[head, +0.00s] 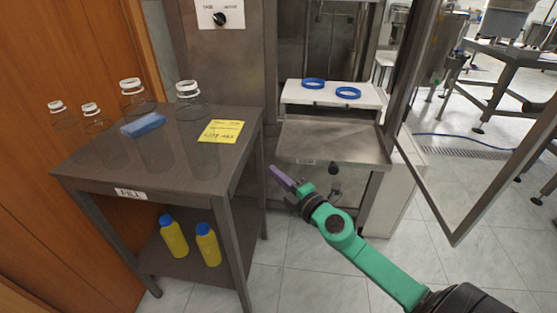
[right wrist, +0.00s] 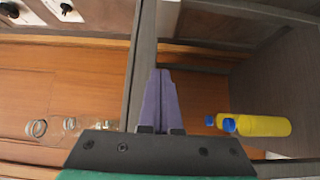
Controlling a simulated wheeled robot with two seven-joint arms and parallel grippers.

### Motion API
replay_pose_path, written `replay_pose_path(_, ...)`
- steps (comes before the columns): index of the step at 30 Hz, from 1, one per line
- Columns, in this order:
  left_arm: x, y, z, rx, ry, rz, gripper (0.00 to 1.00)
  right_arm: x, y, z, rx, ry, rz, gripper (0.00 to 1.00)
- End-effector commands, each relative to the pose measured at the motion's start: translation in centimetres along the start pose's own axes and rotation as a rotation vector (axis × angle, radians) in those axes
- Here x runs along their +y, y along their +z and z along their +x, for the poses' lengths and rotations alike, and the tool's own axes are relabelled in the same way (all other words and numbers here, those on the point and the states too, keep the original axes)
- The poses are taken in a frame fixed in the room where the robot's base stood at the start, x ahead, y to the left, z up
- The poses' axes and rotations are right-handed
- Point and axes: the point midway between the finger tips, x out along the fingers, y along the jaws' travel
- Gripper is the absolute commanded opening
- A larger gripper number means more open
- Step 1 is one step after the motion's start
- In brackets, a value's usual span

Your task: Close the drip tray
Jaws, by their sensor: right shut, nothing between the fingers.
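The drip tray (head: 335,145) is a flat grey metal tray in the head view. It sticks out toward me from the machine, below a white shelf, with a small label on its front edge. My right gripper (head: 274,171), with purple fingers on a green arm, is just left of and below the tray's front left corner. It looks apart from the tray. In the right wrist view its fingers (right wrist: 160,76) are together and empty; the tray cannot be made out there. My left gripper is not in view.
A dark side table (head: 180,145) stands close left of my right gripper, with clear jars, a blue item (head: 143,125) and a yellow sign (head: 221,131) on it. Yellow bottles (head: 208,245) stand on its lower shelf. An open door frame (head: 455,238) is at right. Two blue rings lie on the white shelf (head: 331,96).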

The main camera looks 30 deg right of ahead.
Motion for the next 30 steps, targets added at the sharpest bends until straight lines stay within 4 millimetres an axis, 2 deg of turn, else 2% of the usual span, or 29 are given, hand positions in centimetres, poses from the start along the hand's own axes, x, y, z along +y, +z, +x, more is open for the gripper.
replay_pose_path(3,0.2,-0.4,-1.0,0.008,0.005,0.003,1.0,-0.2,1.7,1.6,-0.002,0.002,-0.004,0.0)
replay_pose_path(7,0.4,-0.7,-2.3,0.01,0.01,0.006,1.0,-0.2,2.6,2.5,0.0,0.001,-0.002,0.0)
replay_pose_path(23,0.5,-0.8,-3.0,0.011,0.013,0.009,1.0,-0.1,3.3,3.2,-0.001,0.001,0.0,0.0)
replay_pose_path(26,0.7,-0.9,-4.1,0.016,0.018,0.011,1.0,-0.2,4.1,4.0,-0.001,0.002,-0.001,0.0)
replay_pose_path(30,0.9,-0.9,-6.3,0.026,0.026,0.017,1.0,-0.3,6.1,5.9,-0.003,0.004,0.0,0.0)
